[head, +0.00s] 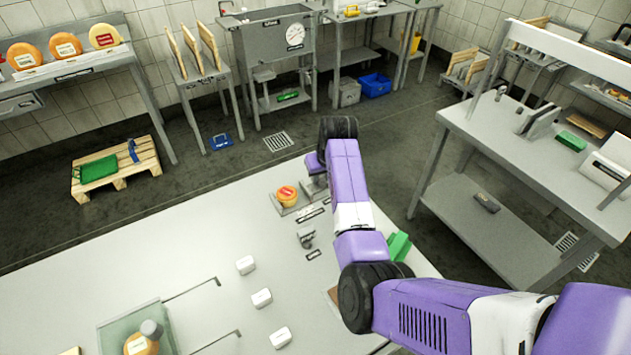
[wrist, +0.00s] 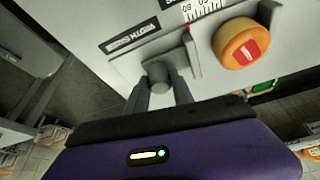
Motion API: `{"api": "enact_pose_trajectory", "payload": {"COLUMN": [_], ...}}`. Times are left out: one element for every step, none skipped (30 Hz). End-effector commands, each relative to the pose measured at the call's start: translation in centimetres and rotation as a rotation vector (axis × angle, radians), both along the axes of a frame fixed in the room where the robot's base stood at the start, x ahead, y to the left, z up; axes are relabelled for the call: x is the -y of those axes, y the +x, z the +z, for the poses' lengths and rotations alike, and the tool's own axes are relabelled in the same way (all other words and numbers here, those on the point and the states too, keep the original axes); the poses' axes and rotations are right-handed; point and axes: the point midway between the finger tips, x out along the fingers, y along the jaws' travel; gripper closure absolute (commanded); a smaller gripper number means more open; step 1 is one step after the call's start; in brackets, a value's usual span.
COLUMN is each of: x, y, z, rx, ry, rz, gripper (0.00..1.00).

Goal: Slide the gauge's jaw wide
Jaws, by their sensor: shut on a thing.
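The gauge shows in the wrist view with a grey sliding jaw (wrist: 192,50), a knob (wrist: 159,73) on its near side and a white scale (wrist: 205,10) with a red pointer. A small orange cheese wheel (wrist: 240,43) with a red label sits between this jaw and a grey end piece (wrist: 271,14). A narrow gap shows between the sliding jaw and the cheese. My gripper (wrist: 163,92) is shut on the knob, one finger on each side. In the head view the cheese (head: 287,195) sits on the gauge plate, and my arm hides most of the gripper and part of the gauge.
The gauge stands on a pale worktop (head: 200,235). White blocks (head: 262,298), a small grey fixture (head: 306,237) and a green item (head: 399,245) are nearby on it. A glass board with a cheese (head: 141,344) is at the front left.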

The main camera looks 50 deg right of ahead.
Motion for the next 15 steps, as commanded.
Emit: {"api": "enact_pose_trajectory", "payload": {"x": [0.37, 0.38, 0.39, 0.42, 0.44, 0.47, 0.49, 0.51, 0.52, 0.50, 0.48, 0.45, 0.42, 0.41, 0.37], "y": [-0.16, -0.17, -0.18, -0.19, -0.20, -0.22, -0.22, -0.23, -0.23, -0.22, -0.21, -0.19, -0.18, -0.17, -0.17], "z": [-0.01, 0.00, 0.00, 0.01, 0.01, 0.01, 0.01, 0.02, 0.02, 0.02, 0.02, 0.02, 0.02, 0.03, 0.03], "rx": [0.000, 0.001, 0.001, 0.001, 0.000, 0.001, 0.001, 0.001, 0.001, 0.001, 0.001, 0.001, 0.001, 0.001, 0.001], "ry": [-0.002, -0.003, -0.003, -0.003, -0.004, -0.004, -0.005, -0.005, -0.005, -0.005, -0.005, -0.005, -0.004, -0.004, -0.005], "rz": [-0.006, -0.006, -0.007, -0.007, -0.008, -0.009, -0.009, -0.009, -0.009, -0.009, -0.009, -0.008, -0.008, -0.008, -0.007], "gripper": [1.00, 1.00, 1.00, 1.00, 1.00, 1.00, 1.00, 0.68, 0.60, 0.54, 0.50, 0.50, 0.50, 0.50, 0.50]}}
